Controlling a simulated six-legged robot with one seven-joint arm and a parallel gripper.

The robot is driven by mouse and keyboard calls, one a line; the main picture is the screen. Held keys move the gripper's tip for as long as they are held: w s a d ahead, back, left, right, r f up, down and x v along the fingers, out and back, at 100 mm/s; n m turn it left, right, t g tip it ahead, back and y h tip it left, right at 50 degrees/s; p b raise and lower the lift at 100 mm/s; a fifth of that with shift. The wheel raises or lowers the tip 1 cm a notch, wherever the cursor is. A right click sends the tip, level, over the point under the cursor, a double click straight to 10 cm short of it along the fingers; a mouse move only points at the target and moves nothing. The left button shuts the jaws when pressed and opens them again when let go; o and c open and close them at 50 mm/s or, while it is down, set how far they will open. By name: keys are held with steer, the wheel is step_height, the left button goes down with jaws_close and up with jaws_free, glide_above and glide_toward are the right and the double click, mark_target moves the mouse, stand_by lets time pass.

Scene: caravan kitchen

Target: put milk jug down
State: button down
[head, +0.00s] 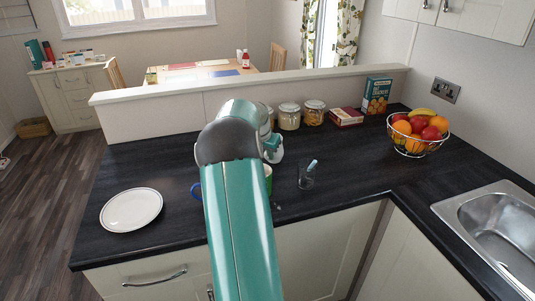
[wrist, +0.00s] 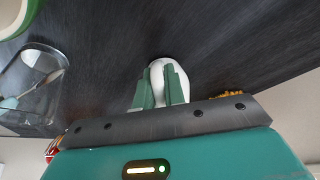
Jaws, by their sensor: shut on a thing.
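The milk jug is a small white vessel, mostly hidden by my gripper and arm. In the wrist view the white jug (wrist: 165,68) shows between the two green fingers of my gripper (wrist: 163,86), which are shut on it. In the head view a bit of the white jug (head: 277,156) shows just under my gripper (head: 271,146), beyond my arm's elbow. It is over the dark worktop (head: 340,185), left of the clear glass. I cannot tell whether its base touches the worktop.
A clear glass (head: 306,178) with a light-coloured utensil stands right of the jug. A green mug (head: 268,172) and a blue-handled mug (head: 196,190) are partly behind my arm. A white plate (head: 131,209) lies left. Jars (head: 289,117), packets and a fruit basket (head: 418,135) stand behind.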

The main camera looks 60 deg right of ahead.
steer(key=shift+f, duration=0.15)
steer(key=c, duration=1.5)
jaws_free()
steer(key=shift+r, duration=0.45)
steer(key=v, duration=1.1)
steer(key=shift+a+r, duration=0.15)
steer(key=shift+r, duration=0.05)
